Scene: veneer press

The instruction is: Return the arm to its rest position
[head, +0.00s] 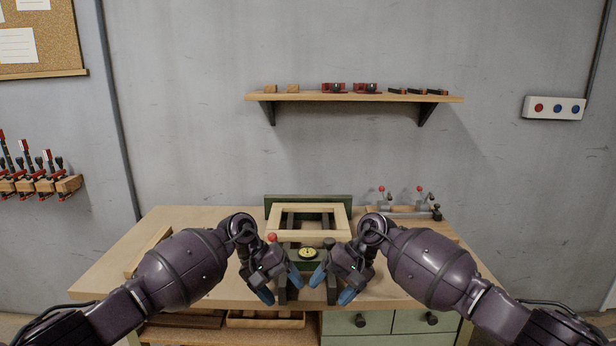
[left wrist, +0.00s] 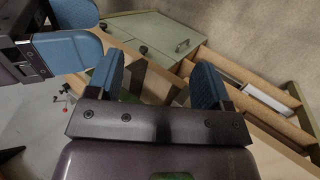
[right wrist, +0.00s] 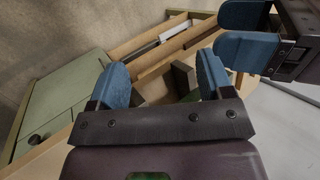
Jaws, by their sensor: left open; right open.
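My left gripper (head: 281,287) is open at the front of the workbench, left of the middle, with blue fingertips pointing down. It also shows in the left wrist view (left wrist: 162,80), with nothing between its fingers. My right gripper (head: 333,286) is open close beside it on the right, and it also shows empty in the right wrist view (right wrist: 157,80). The two grippers are a short gap apart. Behind them stands a green press (head: 338,200) with a pale wooden frame (head: 309,238) on it and a round yellow dial (head: 307,253) at its front.
The workbench (head: 105,272) has free room at the left. Toggle clamps (head: 421,196) stand at its back right. Green drawers (head: 375,322) are below its front edge. A wall shelf (head: 350,97) holds small clamps and blocks. A button box (head: 553,108) is on the right wall.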

